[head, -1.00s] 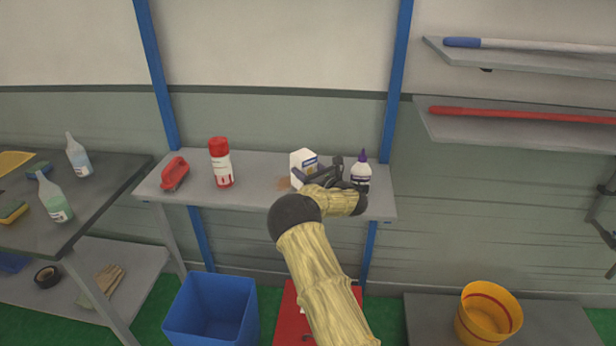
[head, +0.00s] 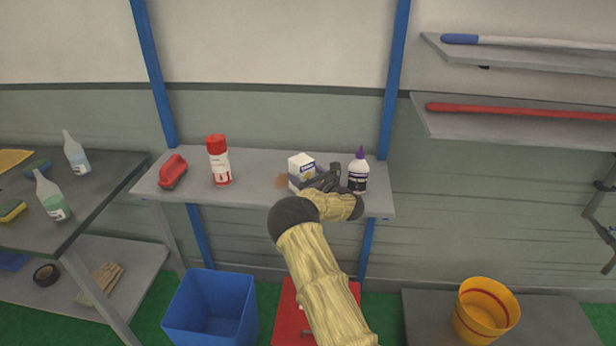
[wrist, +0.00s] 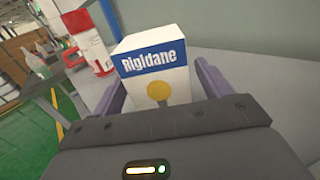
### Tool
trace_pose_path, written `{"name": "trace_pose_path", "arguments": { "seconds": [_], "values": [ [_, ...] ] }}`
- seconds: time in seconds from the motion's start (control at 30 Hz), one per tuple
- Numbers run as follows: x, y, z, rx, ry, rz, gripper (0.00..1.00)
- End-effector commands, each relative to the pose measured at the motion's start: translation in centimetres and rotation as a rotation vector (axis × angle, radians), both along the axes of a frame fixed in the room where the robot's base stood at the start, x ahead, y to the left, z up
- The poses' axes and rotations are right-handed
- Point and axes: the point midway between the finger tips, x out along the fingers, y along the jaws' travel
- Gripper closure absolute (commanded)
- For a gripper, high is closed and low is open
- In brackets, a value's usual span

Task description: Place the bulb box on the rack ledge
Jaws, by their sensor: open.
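The bulb box (head: 301,167), white with a blue band and a yellow disc, stands upright on the grey rack ledge (head: 255,170). In the wrist view the box (wrist: 155,68) sits between the two purple fingers of my gripper (wrist: 160,88), its printed face towards me. My gripper is open, with one finger on each side of the box. In the head view my gripper (head: 322,181) is at the right of the box, and the wrist partly hides the box's lower right. Any finger contact is too small to tell.
A purple-capped bottle (head: 358,172) stands on the ledge close to the right of my gripper. A red-capped can (head: 219,161) and a red brush (head: 173,171) stand further left.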

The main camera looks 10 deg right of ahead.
Motion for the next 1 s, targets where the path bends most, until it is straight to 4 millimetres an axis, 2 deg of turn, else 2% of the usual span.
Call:
{"name": "trace_pose_path", "arguments": {
  "seconds": [0.1, 0.27, 0.8, 1.0],
  "values": [
    [0.0, 0.0, 0.4, 0.0, 0.0, 0.0, 0.22],
    [-1.4, -0.8, 0.0, 0.0, 0.0, -0.002, 0.22],
    [-9.3, -4.8, 0.0, 0.0, 0.0, -0.002, 0.22],
    [-10.7, -5.4, 0.1, 0.001, 0.0, 0.0, 0.22]
  ]
}}
